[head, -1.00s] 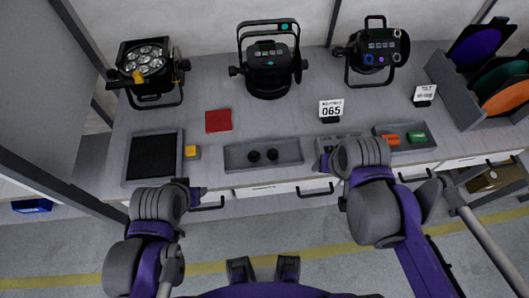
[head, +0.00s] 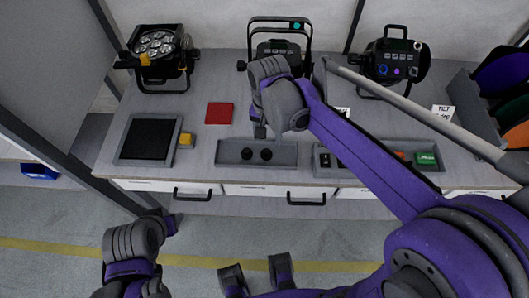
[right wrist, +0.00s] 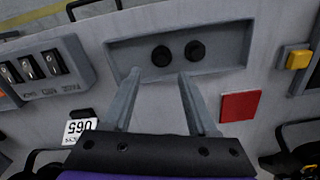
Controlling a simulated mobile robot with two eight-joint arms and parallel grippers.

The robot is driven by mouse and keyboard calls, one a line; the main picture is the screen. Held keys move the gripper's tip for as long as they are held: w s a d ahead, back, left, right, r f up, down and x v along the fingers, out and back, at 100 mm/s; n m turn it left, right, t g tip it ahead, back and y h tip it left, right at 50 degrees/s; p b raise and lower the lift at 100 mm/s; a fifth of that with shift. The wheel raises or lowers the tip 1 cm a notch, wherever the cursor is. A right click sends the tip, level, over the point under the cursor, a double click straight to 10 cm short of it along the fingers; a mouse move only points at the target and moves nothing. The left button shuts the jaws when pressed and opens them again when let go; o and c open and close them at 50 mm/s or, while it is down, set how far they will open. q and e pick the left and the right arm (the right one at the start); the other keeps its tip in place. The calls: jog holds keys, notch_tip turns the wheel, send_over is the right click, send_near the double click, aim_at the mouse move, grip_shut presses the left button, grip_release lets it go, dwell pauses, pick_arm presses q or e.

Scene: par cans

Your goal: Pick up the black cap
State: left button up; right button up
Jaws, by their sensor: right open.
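Two round black caps sit side by side in a shallow grey tray (head: 228,160) on the bench. The left cap (head: 247,154) and right cap (head: 266,154) both show in the head view. In the right wrist view the caps (right wrist: 161,56) (right wrist: 195,50) lie just beyond the fingertips. My right gripper (head: 260,131) is open and empty, above the tray's back edge. Its two spread fingers show in the right wrist view (right wrist: 158,76). My left gripper (head: 172,224) is low at the left, in front of the bench; its jaws cannot be made out.
A red square (head: 219,113), a yellow block (head: 186,140) and a dark mat in a grey frame (head: 122,152) lie left of the tray. A switch box (right wrist: 45,66) is beside it. Stage lamps (head: 158,48) (head: 395,60) stand behind. Drawer handles (head: 193,195) stick out in front.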

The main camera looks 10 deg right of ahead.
aim_at(266, 151)
notch_tip(266, 151, down, 8)
jog(key=shift+w+a+r+b, duration=0.1)
jog(key=shift+r+b, duration=0.15)
jog(key=shift+b, duration=0.05)
grip_shut()
dwell(0.3)
